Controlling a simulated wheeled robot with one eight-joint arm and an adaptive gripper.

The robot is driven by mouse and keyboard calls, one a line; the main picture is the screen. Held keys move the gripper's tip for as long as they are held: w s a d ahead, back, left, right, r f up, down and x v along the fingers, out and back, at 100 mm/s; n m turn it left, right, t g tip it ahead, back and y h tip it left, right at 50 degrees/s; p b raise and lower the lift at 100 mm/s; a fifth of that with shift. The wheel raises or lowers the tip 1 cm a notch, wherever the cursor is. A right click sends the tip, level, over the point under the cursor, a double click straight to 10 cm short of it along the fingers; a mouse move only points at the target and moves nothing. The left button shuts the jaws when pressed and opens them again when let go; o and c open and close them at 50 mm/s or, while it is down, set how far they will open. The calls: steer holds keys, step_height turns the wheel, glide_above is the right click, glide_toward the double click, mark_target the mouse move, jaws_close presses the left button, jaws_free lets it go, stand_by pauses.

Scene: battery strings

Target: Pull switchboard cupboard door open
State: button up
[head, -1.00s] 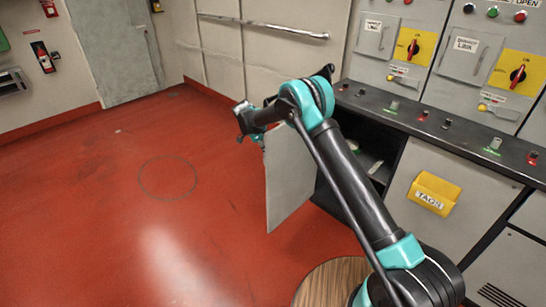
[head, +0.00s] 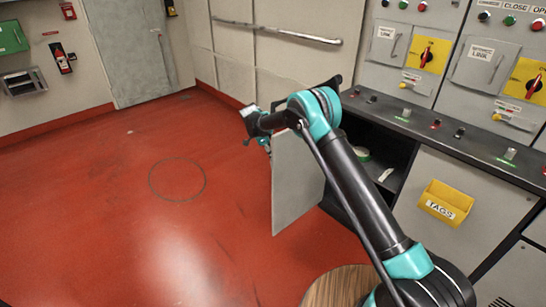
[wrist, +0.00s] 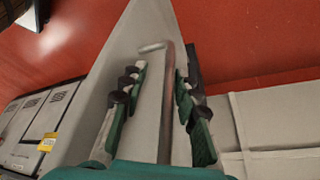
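The grey cupboard door (head: 297,185) stands swung out over the floor in the head view, below the black counter. The open cupboard (head: 375,160) shows dark behind it, with a few small items inside. My gripper (head: 266,146) is at the far side of the door's upper part, its fingers mostly hidden. In the wrist view the door (wrist: 135,30) fills the middle, with its bar handle (wrist: 167,100) running lengthwise. My gripper's fingers (wrist: 163,88) lie on both sides of the handle, with visible gaps, so it looks open around the bar.
The black counter (head: 420,128) carries several small switches, below panels with yellow rotary switches (head: 428,55). A yellow tags box (head: 445,203) hangs on the cabinet front to the right. Red floor (head: 120,220) is clear left of the door.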

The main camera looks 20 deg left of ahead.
steer(key=shift+w+r, duration=0.1)
steer(key=shift+r, duration=0.35)
steer(key=v, duration=1.1)
steer(key=shift+a, duration=0.2)
